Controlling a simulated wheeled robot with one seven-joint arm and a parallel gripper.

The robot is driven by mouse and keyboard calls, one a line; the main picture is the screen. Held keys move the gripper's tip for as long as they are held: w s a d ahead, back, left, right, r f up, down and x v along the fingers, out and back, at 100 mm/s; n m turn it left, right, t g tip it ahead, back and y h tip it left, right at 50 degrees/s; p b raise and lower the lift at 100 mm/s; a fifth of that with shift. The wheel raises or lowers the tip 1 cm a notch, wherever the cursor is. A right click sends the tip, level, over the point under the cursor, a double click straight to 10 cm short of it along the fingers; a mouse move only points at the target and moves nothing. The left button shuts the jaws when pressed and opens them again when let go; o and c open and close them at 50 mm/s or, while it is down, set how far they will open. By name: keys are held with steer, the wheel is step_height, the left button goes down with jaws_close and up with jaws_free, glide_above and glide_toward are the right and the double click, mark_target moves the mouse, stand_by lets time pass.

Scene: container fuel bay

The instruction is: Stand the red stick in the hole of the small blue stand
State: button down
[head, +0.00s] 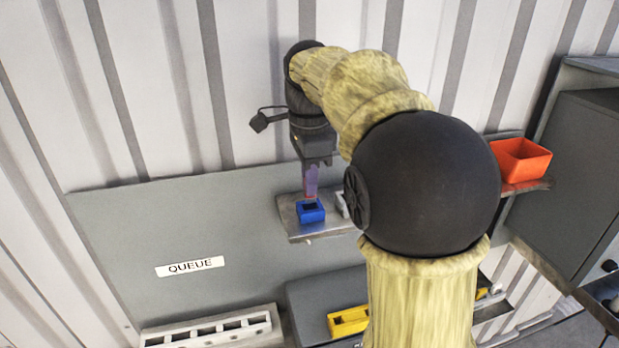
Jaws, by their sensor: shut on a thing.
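The small blue stand (310,214) sits on a narrow metal shelf on the wall, with its dark square hole facing up. My gripper (311,172) points down just above the stand and is shut. A short reddish-purple piece, which looks like the red stick (310,190), hangs upright from the jaws. Its lower end is close to the stand's back edge in the picture, and the dark hole shows in front of it. I cannot tell whether the stick touches the stand or is over the hole. The jaws hide the stick's upper part.
A light grey block (341,203) stands right of the blue stand, partly hidden by my arm. An orange-red bin (521,160) is at the right. A yellow holder (348,321) and a white slotted rack (207,331) are below. The QUEUE label (190,267) marks the grey panel.

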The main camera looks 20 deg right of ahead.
steer(key=shift+f, duration=0.15)
steer(key=shift+f+b, duration=0.35)
steer(key=shift+f, duration=0.15)
steer(key=shift+f, duration=0.15)
steer(key=shift+f+b, duration=0.4)
steer(key=shift+f, duration=0.15)
steer(key=shift+f, duration=0.15)
stand_by(0.3)
steer(key=c, duration=1.4)
jaws_free()
step_height(320, 180, up, 17)
steer(key=p, duration=0.1)
steer(key=shift+r+p, duration=0.2)
steer(key=shift+p, duration=0.2)
